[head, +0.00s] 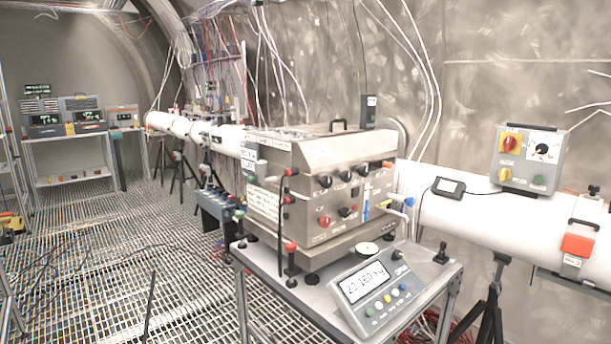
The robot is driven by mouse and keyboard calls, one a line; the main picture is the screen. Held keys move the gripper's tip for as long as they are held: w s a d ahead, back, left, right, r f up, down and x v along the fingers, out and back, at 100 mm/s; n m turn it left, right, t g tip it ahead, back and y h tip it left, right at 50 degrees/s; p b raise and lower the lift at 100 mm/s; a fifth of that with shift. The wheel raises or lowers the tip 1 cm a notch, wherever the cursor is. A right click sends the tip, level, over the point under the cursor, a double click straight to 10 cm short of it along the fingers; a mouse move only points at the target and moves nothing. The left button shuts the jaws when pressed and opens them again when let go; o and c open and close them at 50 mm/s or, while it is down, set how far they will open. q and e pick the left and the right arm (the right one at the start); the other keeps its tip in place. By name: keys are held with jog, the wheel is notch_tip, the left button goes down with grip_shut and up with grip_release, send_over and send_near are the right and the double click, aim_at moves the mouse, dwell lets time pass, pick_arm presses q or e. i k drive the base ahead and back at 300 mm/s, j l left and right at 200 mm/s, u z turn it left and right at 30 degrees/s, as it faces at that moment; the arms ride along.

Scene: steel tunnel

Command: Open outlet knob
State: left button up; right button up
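A steel box-shaped unit (345,152) stands on a small wheeled-looking table in the middle of the head view. Its front panel carries several knobs: a black knob (325,181) at the upper left, a red-tipped knob (388,163) at the upper right, and a red knob (325,220) at the lower left. The labels are too small to read, so I cannot tell which knob is the outlet knob. A small yellow-handled valve (384,204) sits at the panel's right side beside a pale bent pipe (404,216). Neither of my grippers is in view.
A scale display (370,287) sits at the table's (310,297) front edge. A white pipe (470,219) runs behind the unit, with a grey control box (528,158) on top. A black tripod (492,304) stands at right. Grated floor (110,240) at left is mostly open, with cables.

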aim_at(346, 176)
jog(key=i+l, duration=0.2)
jog(key=l, duration=0.15)
jog(key=i+l+z, duration=0.1)
jog(key=l, duration=0.25)
jog(key=i+l, duration=0.25)
jog(key=l+z, duration=0.05)
jog(key=l, duration=0.05)
